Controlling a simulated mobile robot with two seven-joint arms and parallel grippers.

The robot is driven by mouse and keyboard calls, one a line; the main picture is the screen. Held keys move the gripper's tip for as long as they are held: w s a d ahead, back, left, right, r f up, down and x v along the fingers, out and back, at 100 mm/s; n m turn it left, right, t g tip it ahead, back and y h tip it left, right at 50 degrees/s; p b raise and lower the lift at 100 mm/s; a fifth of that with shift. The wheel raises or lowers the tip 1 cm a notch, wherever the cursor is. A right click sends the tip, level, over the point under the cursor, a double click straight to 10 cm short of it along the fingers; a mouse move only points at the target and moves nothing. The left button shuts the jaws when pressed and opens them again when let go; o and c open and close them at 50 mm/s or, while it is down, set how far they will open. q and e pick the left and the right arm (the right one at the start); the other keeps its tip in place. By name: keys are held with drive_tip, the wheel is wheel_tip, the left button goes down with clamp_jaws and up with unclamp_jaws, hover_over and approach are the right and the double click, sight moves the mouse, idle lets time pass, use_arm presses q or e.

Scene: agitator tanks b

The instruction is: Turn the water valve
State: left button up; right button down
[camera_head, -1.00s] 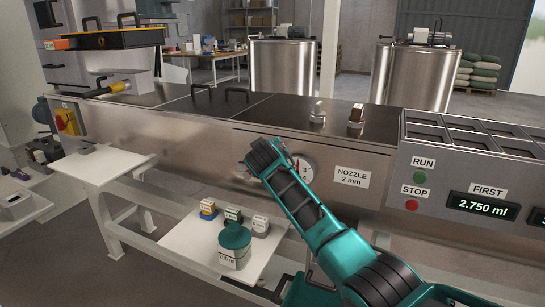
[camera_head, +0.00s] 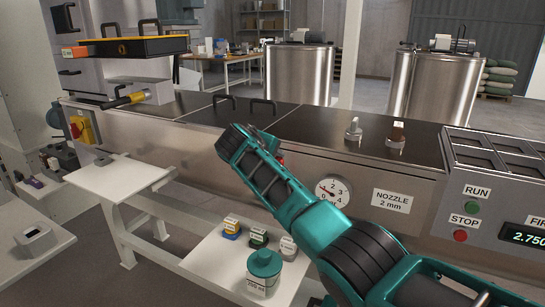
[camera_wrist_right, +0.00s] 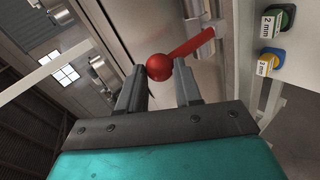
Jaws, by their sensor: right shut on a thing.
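The water valve's red lever (camera_wrist_right: 187,46) with a round red knob (camera_wrist_right: 159,67) shows in the right wrist view, in front of the metal machine wall. The lever runs from the knob up and right to a silver fitting (camera_wrist_right: 203,38). My right gripper (camera_wrist_right: 159,69) is shut on the knob, one finger on each side of it. In the head view my right arm reaches across the front of the machine, and the arm hides its fingertips. A small red bit (camera_head: 281,160) shows beside the arm there, probably the lever. My left gripper is not in view.
A dial gauge (camera_head: 333,191) and a NOZZLE 2 mm label (camera_head: 392,201) are right of the arm. A low white shelf (camera_head: 215,262) holds a teal-lidded jar (camera_head: 264,271) and several small labelled blocks. RUN (camera_head: 471,207) and STOP (camera_head: 460,236) buttons are at the right.

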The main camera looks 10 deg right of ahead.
drive_tip(key=shift+d+f, duration=0.1)
drive_tip(key=shift+d, duration=0.1)
idle(0.3)
drive_tip(key=c, duration=1.2)
unclamp_jaws()
drive_tip(key=o, duration=0.5)
drive_tip(key=shift+w+f, duration=0.15)
drive_tip(key=shift+w, duration=0.05)
drive_tip(key=shift+a, duration=0.1)
drive_tip(key=shift+s+a, duration=0.1)
